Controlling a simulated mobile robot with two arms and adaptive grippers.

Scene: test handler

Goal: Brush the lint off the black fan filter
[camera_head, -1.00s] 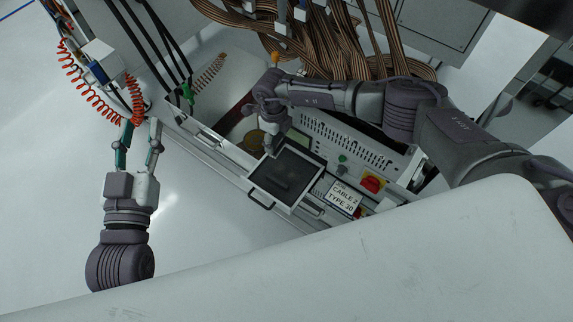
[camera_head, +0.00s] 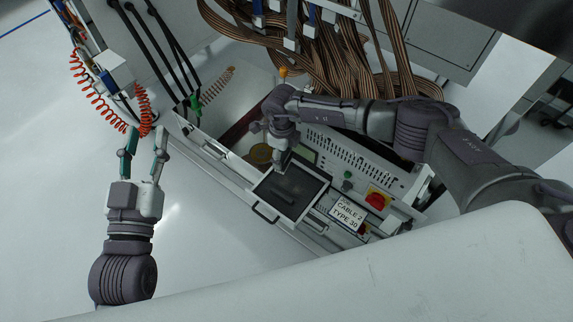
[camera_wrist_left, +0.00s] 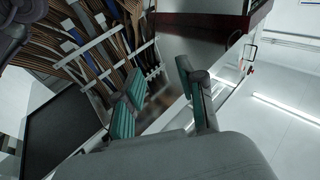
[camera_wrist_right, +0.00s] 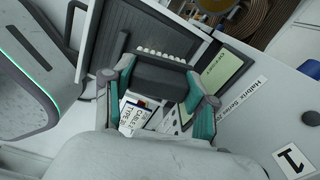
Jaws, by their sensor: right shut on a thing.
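The black fan filter (camera_head: 303,197) is a dark flat panel in a pale frame with a handle, standing out from the machine front. A faint darker patch shows on it; I cannot make out lint. The filter also fills the upper left of the right wrist view (camera_wrist_right: 160,23). My right gripper (camera_head: 279,167) is over the filter's far edge. In the right wrist view it is shut on a dark brush (camera_wrist_right: 159,77) with a row of white bristles. Whether the bristles touch the filter is unclear. My left gripper (camera_head: 144,150) is open and empty, well left of the filter.
A red-and-yellow switch (camera_head: 377,201) and a cable sign (camera_head: 347,215) are right of the filter. Brown ribbon cables (camera_head: 320,50) hang behind. A coiled red hose (camera_head: 95,100) hangs near my left gripper. The floor at left is clear.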

